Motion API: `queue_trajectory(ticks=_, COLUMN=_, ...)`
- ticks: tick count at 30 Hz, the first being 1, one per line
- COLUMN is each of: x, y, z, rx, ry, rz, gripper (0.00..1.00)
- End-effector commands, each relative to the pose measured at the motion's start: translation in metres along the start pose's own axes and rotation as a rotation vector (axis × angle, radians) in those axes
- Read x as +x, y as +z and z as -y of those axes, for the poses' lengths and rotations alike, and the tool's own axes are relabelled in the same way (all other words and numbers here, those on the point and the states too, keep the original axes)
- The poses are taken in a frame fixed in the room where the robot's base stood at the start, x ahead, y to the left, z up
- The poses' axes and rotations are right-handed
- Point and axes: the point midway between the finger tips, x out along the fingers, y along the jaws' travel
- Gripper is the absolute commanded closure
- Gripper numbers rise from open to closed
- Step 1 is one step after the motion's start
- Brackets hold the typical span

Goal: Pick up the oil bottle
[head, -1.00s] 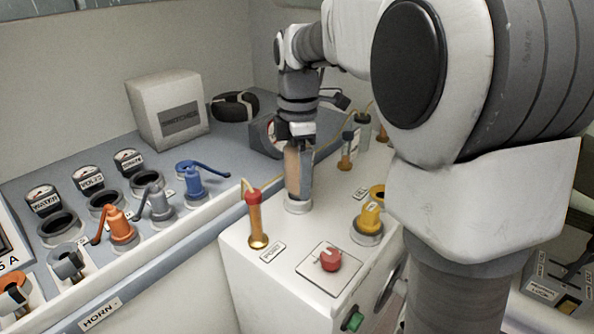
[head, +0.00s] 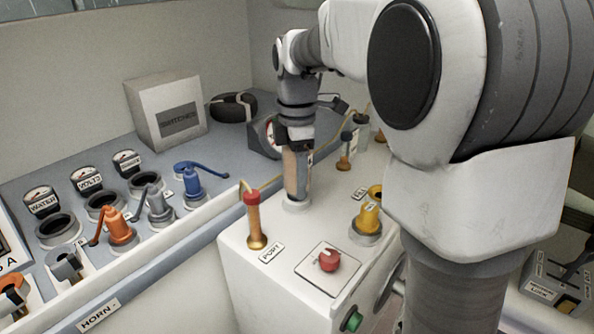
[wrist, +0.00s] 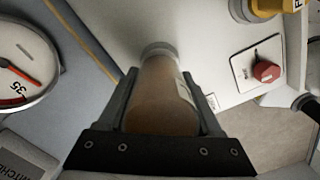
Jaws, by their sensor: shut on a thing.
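A brown, see-through bottle with a pale label, which I take for the oil bottle (wrist: 163,100), is between the two fingers of my gripper (wrist: 160,82) in the wrist view. The fingers are shut on its sides. In the head view the bottle (head: 291,170) is upright under my gripper (head: 297,150), partly covered by a finger. Its lower end is at a pale ring on the white console top (head: 235,235). I cannot tell whether it touches the surface there.
A red-topped brass handle (head: 255,220) stands left of the bottle. A yellow valve (head: 369,215) and a red knob (head: 329,260) are to the right and front. Smaller bottle-like items (head: 345,150) stand behind. Coloured levers (head: 118,228) line the left bench.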

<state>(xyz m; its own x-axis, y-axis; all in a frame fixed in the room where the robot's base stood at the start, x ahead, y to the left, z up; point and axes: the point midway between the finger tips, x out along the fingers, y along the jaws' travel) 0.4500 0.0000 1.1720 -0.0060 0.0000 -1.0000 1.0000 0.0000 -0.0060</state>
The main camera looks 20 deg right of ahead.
Motion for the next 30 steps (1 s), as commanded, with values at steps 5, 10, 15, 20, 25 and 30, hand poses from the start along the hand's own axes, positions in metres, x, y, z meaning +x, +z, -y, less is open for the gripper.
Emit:
queue_trajectory(ticks=5, x=-0.001, y=0.000, z=0.000, rx=0.000, ry=0.001, rz=0.000, gripper=1.00)
queue_trajectory(ticks=10, x=-0.011, y=0.000, z=-0.001, rx=0.000, ry=0.004, rz=0.000, gripper=1.00)
queue_trajectory(ticks=15, x=-0.036, y=0.000, z=-0.001, rx=0.001, ry=0.006, rz=0.000, gripper=1.00)
queue_trajectory(ticks=20, x=-0.058, y=0.028, z=0.004, rx=0.007, ry=0.004, rz=0.001, gripper=1.00)
queue_trajectory(ticks=25, x=-0.082, y=0.067, z=0.010, rx=0.007, ry=0.004, rz=0.001, gripper=1.00)
queue_trajectory(ticks=30, x=-0.099, y=0.096, z=0.015, rx=0.004, ry=0.003, rz=0.000, gripper=1.00)
